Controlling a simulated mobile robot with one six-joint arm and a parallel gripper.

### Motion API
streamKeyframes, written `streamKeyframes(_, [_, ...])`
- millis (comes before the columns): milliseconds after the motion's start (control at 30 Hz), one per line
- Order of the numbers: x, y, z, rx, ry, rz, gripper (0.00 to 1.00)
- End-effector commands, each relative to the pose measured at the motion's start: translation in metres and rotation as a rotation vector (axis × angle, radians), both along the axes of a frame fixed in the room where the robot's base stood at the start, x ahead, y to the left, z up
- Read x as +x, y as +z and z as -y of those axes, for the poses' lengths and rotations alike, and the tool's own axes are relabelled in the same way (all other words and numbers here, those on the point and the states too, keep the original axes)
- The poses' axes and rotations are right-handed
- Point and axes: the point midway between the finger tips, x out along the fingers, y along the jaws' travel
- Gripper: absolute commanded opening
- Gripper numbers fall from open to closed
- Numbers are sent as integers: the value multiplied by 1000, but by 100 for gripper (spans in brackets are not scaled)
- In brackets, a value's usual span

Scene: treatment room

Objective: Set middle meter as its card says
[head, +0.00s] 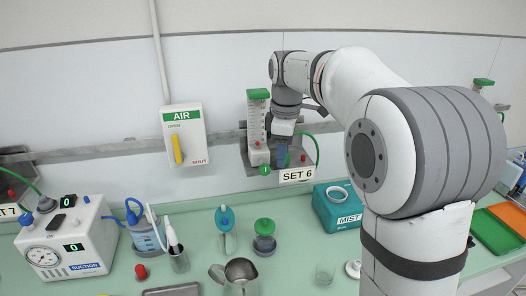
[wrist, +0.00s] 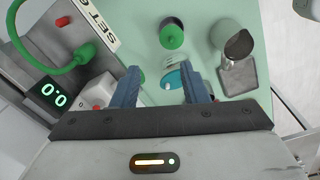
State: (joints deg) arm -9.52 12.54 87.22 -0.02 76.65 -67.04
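The middle meter (head: 257,122) is a clear upright tube with a green top on the wall rail. A green knob (head: 265,170) is at its foot. Its card (head: 298,175) reads SET 6; the card is cut off in the wrist view (wrist: 103,20). My gripper (head: 284,155) is just right of the tube, pointing down. In the wrist view my gripper (wrist: 160,85) is open, with nothing held between its fingers. A bit of green shows beside the left finger; I cannot tell if it touches.
An AIR box (head: 183,135) with a yellow lever is left of the meter. A green hose (wrist: 60,55) runs close by. Below stand a metal jug (head: 238,274), a green-topped jar (head: 264,236) and a teal MIST box (head: 340,204). A suction unit (head: 68,240) is at left.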

Motion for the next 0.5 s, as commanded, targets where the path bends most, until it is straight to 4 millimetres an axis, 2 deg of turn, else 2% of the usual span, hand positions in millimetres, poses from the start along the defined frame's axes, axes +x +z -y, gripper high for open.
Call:
streamKeyframes(33, [20,2,-12,-7,95,-17,40])
streamKeyframes(100, [38,2,-23,-14,215,-33,40])
streamKeyframes(200, [55,1,-35,-20,334,-47,40])
streamKeyframes(367, [66,-2,-43,-22,419,-59,40])
streamKeyframes(500, [67,-12,-44,-23,435,-63,40])
